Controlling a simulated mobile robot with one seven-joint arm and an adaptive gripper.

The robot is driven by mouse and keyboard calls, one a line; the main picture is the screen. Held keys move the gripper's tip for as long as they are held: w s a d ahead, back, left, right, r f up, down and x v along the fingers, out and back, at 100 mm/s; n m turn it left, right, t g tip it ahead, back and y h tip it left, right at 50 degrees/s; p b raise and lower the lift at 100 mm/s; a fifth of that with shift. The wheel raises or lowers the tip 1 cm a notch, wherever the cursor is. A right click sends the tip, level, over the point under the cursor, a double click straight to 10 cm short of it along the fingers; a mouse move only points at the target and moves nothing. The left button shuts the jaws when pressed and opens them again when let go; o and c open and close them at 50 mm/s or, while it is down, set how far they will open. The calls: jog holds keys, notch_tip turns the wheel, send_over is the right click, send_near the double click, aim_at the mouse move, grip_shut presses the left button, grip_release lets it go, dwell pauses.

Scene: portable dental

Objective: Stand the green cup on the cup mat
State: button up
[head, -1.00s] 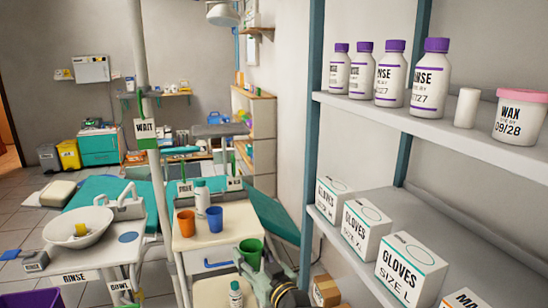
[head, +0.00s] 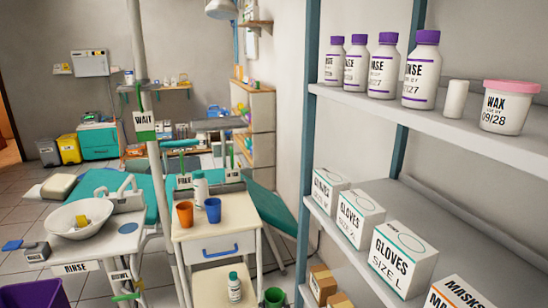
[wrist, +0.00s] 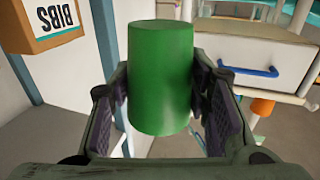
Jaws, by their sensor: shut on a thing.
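The green cup (wrist: 160,80) is between the two fingers of my gripper (wrist: 166,112) in the wrist view, and my gripper is shut on it. A flat blue disc, which looks like the cup mat (head: 128,228), lies on the white basin stand at the left, to the right of the bowl. The cup is well apart from it.
An orange cup (head: 184,214), a blue cup (head: 213,210) and a white bottle (head: 200,188) stand on the white cabinet (head: 240,226). A white bowl (head: 80,221) is on the basin stand. A pole (head: 147,110) rises between stand and cabinet. Shelves (head: 455,117) fill the right side.

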jog(key=s+f, duration=0.3)
jog(key=f, duration=0.4)
jog(key=s+f, duration=0.4)
jog(key=f, duration=0.3)
jog(key=shift+s+f, duration=0.15)
jog(key=shift+f, duration=0.15)
jog(key=shift+a, duration=0.2)
